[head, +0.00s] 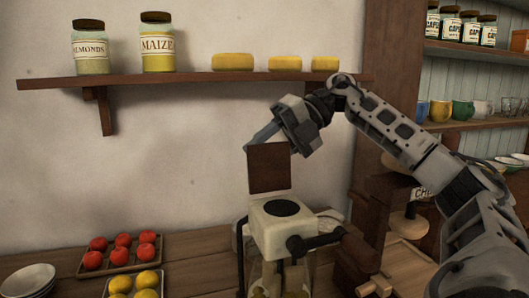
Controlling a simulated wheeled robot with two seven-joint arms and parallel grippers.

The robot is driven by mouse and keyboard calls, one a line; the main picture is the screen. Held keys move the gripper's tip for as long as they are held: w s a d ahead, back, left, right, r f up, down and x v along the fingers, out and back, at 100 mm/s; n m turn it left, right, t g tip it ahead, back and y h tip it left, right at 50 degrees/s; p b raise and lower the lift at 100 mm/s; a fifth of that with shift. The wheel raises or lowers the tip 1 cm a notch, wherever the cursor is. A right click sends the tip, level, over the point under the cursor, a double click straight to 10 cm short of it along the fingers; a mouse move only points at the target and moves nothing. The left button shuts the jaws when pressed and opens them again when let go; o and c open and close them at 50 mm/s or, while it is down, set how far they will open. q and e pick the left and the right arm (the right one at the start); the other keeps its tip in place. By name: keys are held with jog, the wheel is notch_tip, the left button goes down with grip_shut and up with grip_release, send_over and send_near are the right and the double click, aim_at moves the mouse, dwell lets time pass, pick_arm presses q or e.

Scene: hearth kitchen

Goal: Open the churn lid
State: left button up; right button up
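The churn (272,232) stands on the wooden counter, with a cream top, a dark round opening (281,208), a crank at its right side and a clear jar below. A brown square lid (268,172) stands upright at the back of the cream top, so the opening is uncovered. My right gripper (259,137) is at the lid's upper edge, its fingers angled down to the left. Its fingertips are partly hidden by the lid, and I cannot tell whether they touch it or how far apart they are. My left gripper is not in view.
A wall shelf (200,80) with an almonds jar (91,48), a maize jar (157,42) and yellow blocks (232,62) is above. A tray of red fruit (122,238), yellow fruit (147,280) and plates (28,279) are left. A wooden device (365,250) stands close right.

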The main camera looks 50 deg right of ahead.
pick_arm(q)
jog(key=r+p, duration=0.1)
jog(key=p, duration=0.2)
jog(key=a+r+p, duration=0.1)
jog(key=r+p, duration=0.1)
jog(key=p, duration=0.2)
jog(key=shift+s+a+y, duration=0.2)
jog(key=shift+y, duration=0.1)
pick_arm(e)
jog(key=v, duration=1.6)
jog(key=shift+f, duration=0.15)
